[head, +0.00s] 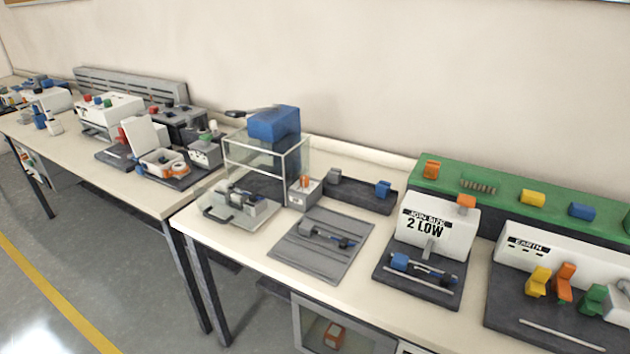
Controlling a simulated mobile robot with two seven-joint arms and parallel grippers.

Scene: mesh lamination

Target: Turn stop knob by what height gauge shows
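A white display box (458,238) on the right-hand table reads "JOIN SIZE 2 LOW" and has an orange block on top. It stands on a dark base plate (400,285). A blue knob-like part (401,262) sits on a bar across the front of that plate. A small grey post stands between it and the display. I cannot tell for sure which part is the stop knob. Neither of my grippers is in view.
A grey ribbed mat (300,264) with a small blue-and-grey tool lies left of the gauge. A clear-walled machine with a blue top (273,124) stands behind it. A box marked "EARTH" (570,262) with coloured levers is at right. A gap separates the two tables.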

